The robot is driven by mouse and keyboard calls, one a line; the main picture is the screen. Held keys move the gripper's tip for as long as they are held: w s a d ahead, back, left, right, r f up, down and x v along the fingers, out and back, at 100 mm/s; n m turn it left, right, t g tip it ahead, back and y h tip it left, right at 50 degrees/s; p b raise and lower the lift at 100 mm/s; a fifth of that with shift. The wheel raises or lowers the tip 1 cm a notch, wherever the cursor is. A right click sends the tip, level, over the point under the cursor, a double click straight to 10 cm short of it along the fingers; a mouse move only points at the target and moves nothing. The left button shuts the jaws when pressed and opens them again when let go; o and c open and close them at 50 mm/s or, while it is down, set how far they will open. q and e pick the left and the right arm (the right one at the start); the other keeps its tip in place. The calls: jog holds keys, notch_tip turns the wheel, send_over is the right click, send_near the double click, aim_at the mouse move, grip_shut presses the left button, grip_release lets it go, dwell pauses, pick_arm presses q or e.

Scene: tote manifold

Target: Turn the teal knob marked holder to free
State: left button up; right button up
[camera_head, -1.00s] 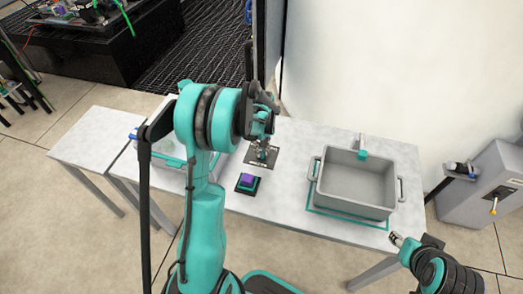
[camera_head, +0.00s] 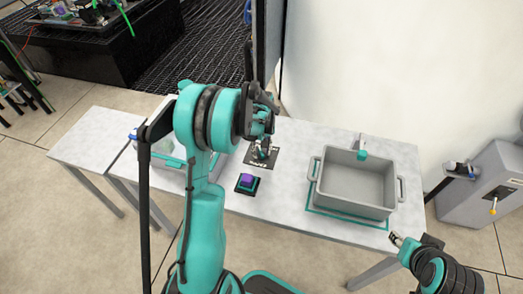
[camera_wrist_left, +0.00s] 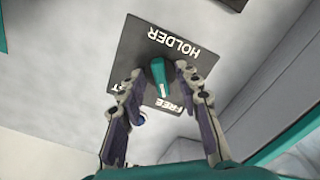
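The teal knob (camera_wrist_left: 159,72) sits on a dark plate (camera_wrist_left: 140,47) lettered HOLDER and FREE, with a third label partly hidden by a finger. The white mark on the knob's end lies close to the word FREE. My left gripper (camera_wrist_left: 159,72) has one finger on each side of the knob, with small gaps seeming to show, so it looks open around it. In the head view the left gripper (camera_head: 262,146) is over the plate (camera_head: 259,160), and the knob is hidden there. My right gripper (camera_head: 397,240) is off the table's front edge; its fingers are unclear.
A grey tote (camera_head: 317,185) stands on the table to the right, inside a teal outline. A purple block on a dark base (camera_head: 247,181) is just in front of the plate. A pale bin (camera_head: 176,161) is partly behind my left arm. Bare tabletop (camera_head: 278,205) lies between block and tote.

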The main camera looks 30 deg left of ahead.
aim_at(261, 153)
pick_arm(q)
notch_tip(261, 153, up, 12)
dwell(0.5)
dwell(0.3)
